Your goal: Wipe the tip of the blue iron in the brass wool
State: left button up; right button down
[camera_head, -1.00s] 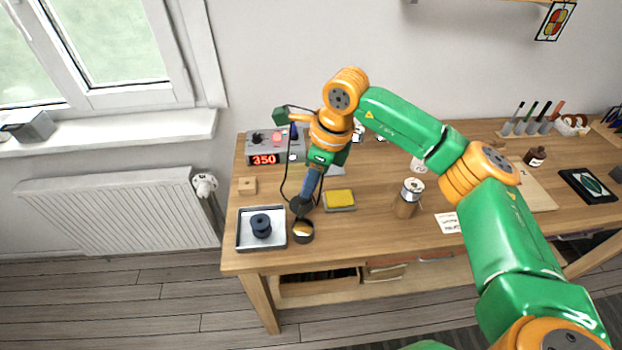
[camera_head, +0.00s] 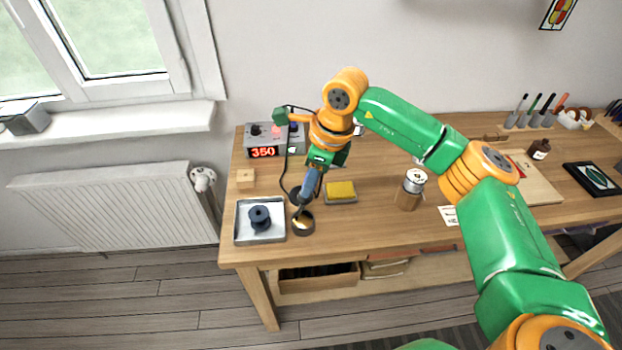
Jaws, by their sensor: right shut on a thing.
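My right gripper (camera_head: 318,164) is shut on the blue iron (camera_head: 310,186), which tilts down towards the front of the bench. Its dark lower end reaches the opening of a dark round pot (camera_head: 303,230). The brass wool (camera_head: 301,220) shows as a small golden patch inside that pot. The tip is at the wool, but it is too small to tell how deep it sits. My left gripper is out of view.
A dark round holder (camera_head: 296,195) stands just behind the pot. A tray (camera_head: 238,236) with a dark spool (camera_head: 260,217) is at its left. A yellow sponge (camera_head: 341,189) lies to the right. The station reading 350 (camera_head: 263,153) is behind, with a loose black cable near the iron.

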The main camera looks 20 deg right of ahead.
jog(key=shift+f+b, duration=0.6)
jog(key=shift+f, duration=0.05)
dwell(1.2)
jog(key=shift+w+a, duration=0.1)
dwell(3.8)
jog(key=shift+r, duration=0.1)
